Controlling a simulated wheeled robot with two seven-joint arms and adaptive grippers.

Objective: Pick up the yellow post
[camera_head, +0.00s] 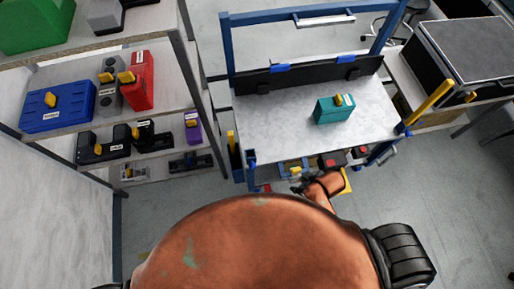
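A long yellow post (430,103) slants up from the right front corner of the blue-framed workbench. A shorter yellow upright piece (231,141) stands at the bench's left side; I cannot tell which of the two is the yellow post meant. My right gripper (297,188) is small and dark, at the end of an orange arm, below the bench's front edge. It is apart from both yellow pieces in the picture. Its fingers are too small to tell open from shut. My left gripper is not in view.
The workbench top (270,120) holds a teal case (334,109) and is mostly bare. Shelves on the left hold a blue case (58,106), a red case (140,80) and a purple one (193,128). A black-edged case (470,50) stands at right. Grey floor is open at lower right.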

